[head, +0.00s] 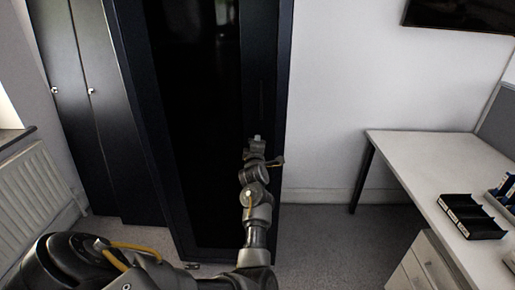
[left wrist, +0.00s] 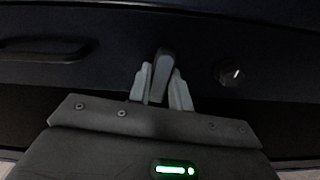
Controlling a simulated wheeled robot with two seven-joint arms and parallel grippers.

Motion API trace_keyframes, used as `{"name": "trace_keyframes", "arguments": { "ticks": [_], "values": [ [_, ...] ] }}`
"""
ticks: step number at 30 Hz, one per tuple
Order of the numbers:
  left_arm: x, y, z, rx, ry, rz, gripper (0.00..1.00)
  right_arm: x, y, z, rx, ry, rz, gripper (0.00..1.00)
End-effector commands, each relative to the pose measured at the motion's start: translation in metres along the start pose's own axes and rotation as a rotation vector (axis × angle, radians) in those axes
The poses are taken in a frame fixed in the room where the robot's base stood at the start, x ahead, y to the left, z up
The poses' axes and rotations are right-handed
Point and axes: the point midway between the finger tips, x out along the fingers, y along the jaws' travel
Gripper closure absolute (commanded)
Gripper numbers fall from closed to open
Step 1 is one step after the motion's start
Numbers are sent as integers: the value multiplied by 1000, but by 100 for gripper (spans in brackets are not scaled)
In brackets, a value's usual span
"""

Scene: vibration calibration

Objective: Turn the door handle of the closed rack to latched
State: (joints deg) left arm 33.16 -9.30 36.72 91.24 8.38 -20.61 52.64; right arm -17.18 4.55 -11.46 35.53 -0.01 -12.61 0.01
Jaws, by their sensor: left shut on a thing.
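The closed rack (head: 195,110) is a tall dark cabinet with a black glossy door in the head view. My left gripper (head: 257,139) reaches up to the right part of its front. In the left wrist view a grey door handle (left wrist: 162,72) sticks out from the dark door frame between the two fingers of my left gripper (left wrist: 160,85). The fingers are shut on the handle. In the head view my gripper and wrist hide most of the handle. My right gripper is not in view.
A round knob or lock (left wrist: 230,74) and a dark bar-shaped pull (left wrist: 45,50) sit on the same frame. Dark lockers (head: 85,100) and a radiator (head: 35,195) stand left. A white desk (head: 425,155) with black trays (head: 470,215) stands right.

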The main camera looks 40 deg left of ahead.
Motion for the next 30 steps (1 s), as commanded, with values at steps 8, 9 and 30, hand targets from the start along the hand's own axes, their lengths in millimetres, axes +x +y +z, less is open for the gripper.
{"name": "trace_keyframes", "arguments": {
  "ticks": [8, 9, 30],
  "values": [
    [0, -1, 1, -120, -2, 0, 100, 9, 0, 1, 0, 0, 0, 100],
    [0, 0, 1, -131, -3, 0, 100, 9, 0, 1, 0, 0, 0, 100],
    [0, 0, 1, -162, -2, 0, 66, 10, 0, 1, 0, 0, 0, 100]
  ]
}}
